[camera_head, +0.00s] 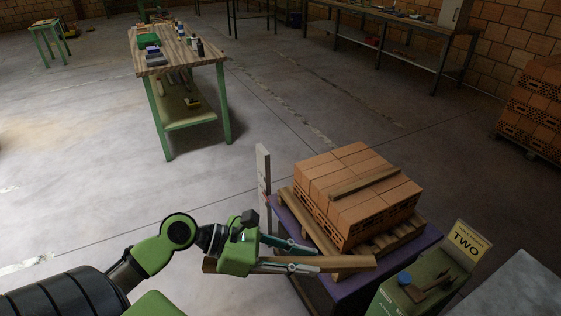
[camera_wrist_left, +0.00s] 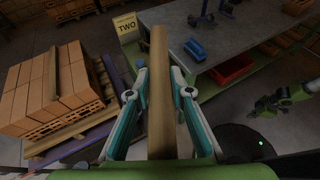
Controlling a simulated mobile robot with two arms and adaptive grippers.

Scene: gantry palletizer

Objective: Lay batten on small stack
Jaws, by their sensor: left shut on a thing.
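My left gripper (camera_head: 316,260) is shut on a wooden batten (camera_head: 348,263), which lies level between its fingers. In the left wrist view the batten (camera_wrist_left: 160,95) runs lengthwise between the two fingers. The small stack (camera_head: 350,190) is a block of orange bricks on a wooden pallet. The held batten is at the stack's near side, below its top and apart from the bricks. Another batten (camera_head: 365,184) lies across the stack's top. The stack also shows at the left of the wrist view (camera_wrist_left: 40,98). A green arm part at the right there may be my right gripper, too unclear to read.
The pallet rests on a purple table (camera_head: 425,241). A green box (camera_head: 415,296) with a "TWO" sign (camera_head: 467,240) stands right of it. A pale upright post (camera_head: 263,175) stands at the stack's left. A workbench (camera_head: 180,50) is behind, with open floor between.

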